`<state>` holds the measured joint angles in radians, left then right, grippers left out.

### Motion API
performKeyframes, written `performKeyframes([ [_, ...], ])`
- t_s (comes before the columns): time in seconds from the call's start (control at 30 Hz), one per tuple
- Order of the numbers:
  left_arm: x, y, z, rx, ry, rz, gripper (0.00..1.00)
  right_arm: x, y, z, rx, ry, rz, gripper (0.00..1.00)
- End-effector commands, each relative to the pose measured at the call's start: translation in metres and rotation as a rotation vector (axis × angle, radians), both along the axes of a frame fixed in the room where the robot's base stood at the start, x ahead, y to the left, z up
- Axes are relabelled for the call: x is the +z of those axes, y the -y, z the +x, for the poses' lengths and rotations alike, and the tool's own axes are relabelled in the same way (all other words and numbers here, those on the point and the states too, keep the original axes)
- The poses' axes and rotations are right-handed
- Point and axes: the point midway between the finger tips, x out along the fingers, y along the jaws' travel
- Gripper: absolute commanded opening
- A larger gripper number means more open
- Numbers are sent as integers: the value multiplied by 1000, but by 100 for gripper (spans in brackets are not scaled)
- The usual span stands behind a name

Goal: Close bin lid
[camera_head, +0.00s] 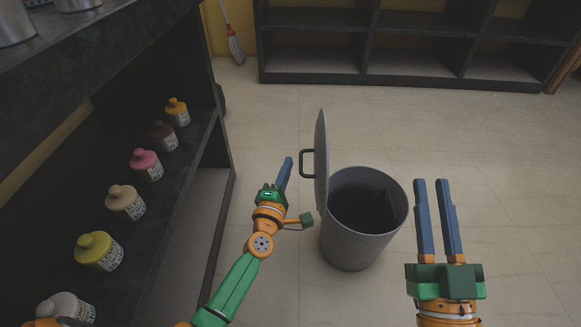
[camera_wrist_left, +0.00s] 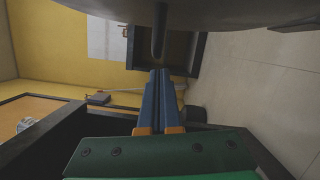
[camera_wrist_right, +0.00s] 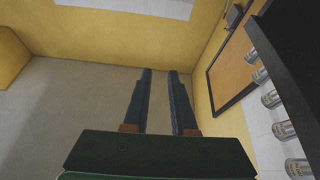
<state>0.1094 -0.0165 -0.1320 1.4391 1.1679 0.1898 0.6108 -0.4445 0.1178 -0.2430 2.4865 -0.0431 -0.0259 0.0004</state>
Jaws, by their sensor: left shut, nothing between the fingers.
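The grey bin (camera_head: 352,245) stands open on the floor, its inside dark and apparently empty. Its round lid (camera_head: 321,165) stands upright, edge-on, at the bin's left side. A dark handle (camera_head: 304,164) sticks out left from the lid. My left gripper (camera_head: 289,161) is shut and empty, just left of the handle and seemingly apart from it. In the left wrist view the lid (camera_wrist_left: 225,14) fills the top, and the handle (camera_wrist_left: 160,35) hangs just beyond the left fingertips (camera_wrist_left: 161,72). My right gripper (camera_head: 430,182) is open and empty, right of the bin.
A dark shelf (camera_head: 190,170) with several colored bottles stands along the left. A low dark shelving unit (camera_head: 400,78) is at the back, with a broom (camera_head: 235,47) leaning near it. The tiled floor (camera_head: 510,160) right of and behind the bin is clear.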

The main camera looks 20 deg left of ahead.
Motion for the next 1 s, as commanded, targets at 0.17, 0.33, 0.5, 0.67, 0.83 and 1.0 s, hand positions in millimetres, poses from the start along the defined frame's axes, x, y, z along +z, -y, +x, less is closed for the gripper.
performKeyframes([
  [0.17,2,9,2,0,-1,1,0,-4,0,2,-3,-24,-5,25],
  [0.33,2,9,2,0,-1,2,0,-5,0,2,-3,-26,-6,25],
  [0.5,2,9,2,0,-1,3,0,-5,0,3,-3,-30,-6,25],
  [0.67,4,10,2,0,-4,14,0,-20,2,8,-11,-114,-27,25],
  [0.83,6,12,3,0,-11,41,0,-49,4,15,-24,-270,-61,25],
  [1.0,7,13,3,0,-15,53,0,-66,6,17,-31,-352,-80,25],
])
